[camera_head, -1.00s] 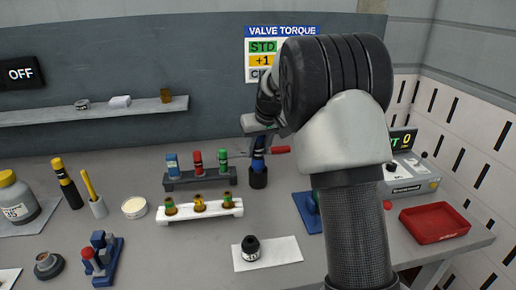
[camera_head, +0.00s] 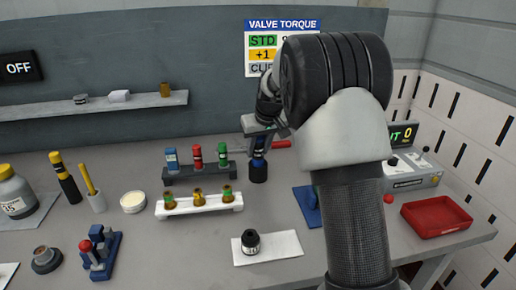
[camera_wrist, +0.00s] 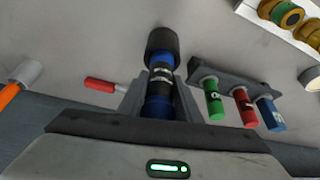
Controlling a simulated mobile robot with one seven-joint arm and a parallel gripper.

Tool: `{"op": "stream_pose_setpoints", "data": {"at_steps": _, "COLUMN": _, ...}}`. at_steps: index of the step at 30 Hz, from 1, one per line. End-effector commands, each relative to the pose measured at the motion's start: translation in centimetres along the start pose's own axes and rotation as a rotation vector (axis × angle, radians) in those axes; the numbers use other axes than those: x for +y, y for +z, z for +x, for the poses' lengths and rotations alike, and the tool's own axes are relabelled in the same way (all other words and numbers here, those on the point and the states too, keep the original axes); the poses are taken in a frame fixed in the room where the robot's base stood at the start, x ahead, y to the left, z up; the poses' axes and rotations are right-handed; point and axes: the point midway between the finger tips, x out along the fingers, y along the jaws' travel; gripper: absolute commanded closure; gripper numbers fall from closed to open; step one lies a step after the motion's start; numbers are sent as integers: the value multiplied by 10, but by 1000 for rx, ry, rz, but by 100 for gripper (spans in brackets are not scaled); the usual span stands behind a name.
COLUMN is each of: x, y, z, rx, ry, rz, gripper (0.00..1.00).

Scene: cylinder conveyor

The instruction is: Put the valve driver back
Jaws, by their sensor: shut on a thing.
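My gripper (camera_head: 257,133) is shut on a blue-and-black cylindrical tool (camera_head: 259,146), which looks like the valve driver. It hangs upright, just right of the dark rack. In the wrist view the tool (camera_wrist: 159,92) sits between the fingers. Its far end meets a wider dark cup-like piece (camera_wrist: 162,42). I cannot tell whether this is a holder on the bench or part of the tool. My arm hides the bench behind it.
A dark rack (camera_head: 213,177) with blue, red and green cylinders stands just left of my gripper. A red-handled item (camera_wrist: 100,84) lies close by. A white rack (camera_head: 220,207) is in front. A red tray (camera_head: 435,217) is at right.

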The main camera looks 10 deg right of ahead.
Motion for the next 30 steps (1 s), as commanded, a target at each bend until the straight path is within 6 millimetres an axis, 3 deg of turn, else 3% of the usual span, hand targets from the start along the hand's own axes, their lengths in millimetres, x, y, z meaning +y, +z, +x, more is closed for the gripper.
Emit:
{"op": "stream_pose_setpoints", "data": {"at_steps": 16, "x": 0, "y": 4, "z": 10, "rx": 5, "ry": 1, "rz": 0, "gripper": 100}}
{"op": "stream_pose_setpoints", "data": {"at_steps": 17, "x": 0, "y": 3, "z": 10, "rx": 5, "ry": 1, "rz": 0, "gripper": 67}}
{"op": "stream_pose_setpoints", "data": {"at_steps": 20, "x": 0, "y": 3, "z": 10, "rx": 5, "ry": 1, "rz": 0, "gripper": 50}}
{"op": "stream_pose_setpoints", "data": {"at_steps": 30, "x": 0, "y": 6, "z": 11, "rx": -3, "ry": 0, "rz": 0, "gripper": 47}}
